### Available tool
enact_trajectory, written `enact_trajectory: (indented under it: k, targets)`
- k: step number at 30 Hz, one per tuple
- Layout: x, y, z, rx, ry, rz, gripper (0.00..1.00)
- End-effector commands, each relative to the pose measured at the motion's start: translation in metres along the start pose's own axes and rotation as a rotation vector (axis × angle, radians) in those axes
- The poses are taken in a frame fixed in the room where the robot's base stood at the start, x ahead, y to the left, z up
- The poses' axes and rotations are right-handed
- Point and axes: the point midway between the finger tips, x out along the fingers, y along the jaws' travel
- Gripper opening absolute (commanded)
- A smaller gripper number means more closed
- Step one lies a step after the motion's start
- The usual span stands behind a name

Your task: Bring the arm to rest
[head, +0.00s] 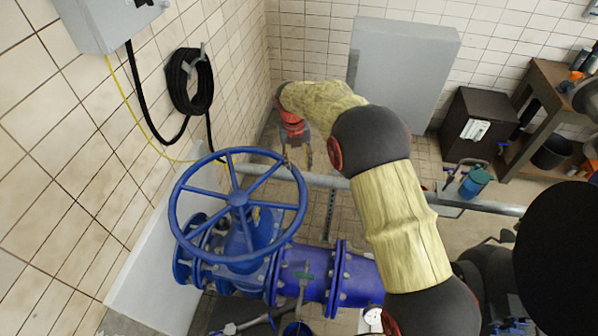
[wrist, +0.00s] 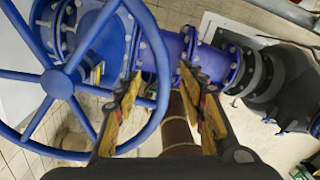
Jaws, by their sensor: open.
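My arm (head: 395,215), in a yellowish sleeve with dark joints, reaches up and left across the head view from the lower right. My gripper (head: 298,158) hangs at its far end, pointing down, behind and right of the blue handwheel's (head: 238,198) rim in the picture. In the wrist view my gripper (wrist: 170,100) has its two fingers apart, with orange-brown pads and no object held between them. The handwheel (wrist: 62,85) fills the left of that view, its rim passing behind the left finger. I cannot tell whether finger and rim touch.
A blue flanged pipe (head: 305,275) runs right from the valve under the wheel. A grey panel (head: 400,75) and a dark cabinet (head: 470,125) stand at the back. A hose coil (head: 190,82) hangs on the left wall. A workbench (head: 545,95) is at right.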

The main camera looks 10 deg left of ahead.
Motion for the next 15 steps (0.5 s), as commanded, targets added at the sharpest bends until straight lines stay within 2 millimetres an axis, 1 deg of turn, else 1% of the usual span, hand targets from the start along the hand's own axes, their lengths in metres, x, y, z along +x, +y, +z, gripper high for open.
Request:
enact_trajectory:
  k: [1, 3, 6, 15]
  targets:
    - [-0.007, 0.000, 0.000, 0.000, -0.001, 0.000, 0.40]
    - [-0.013, 0.000, 0.000, 0.000, -0.001, 0.000, 0.40]
    - [-0.019, 0.000, 0.000, 0.000, 0.000, 0.000, 0.40]
    - [-0.021, 0.000, 0.000, 0.000, 0.000, 0.000, 0.40]
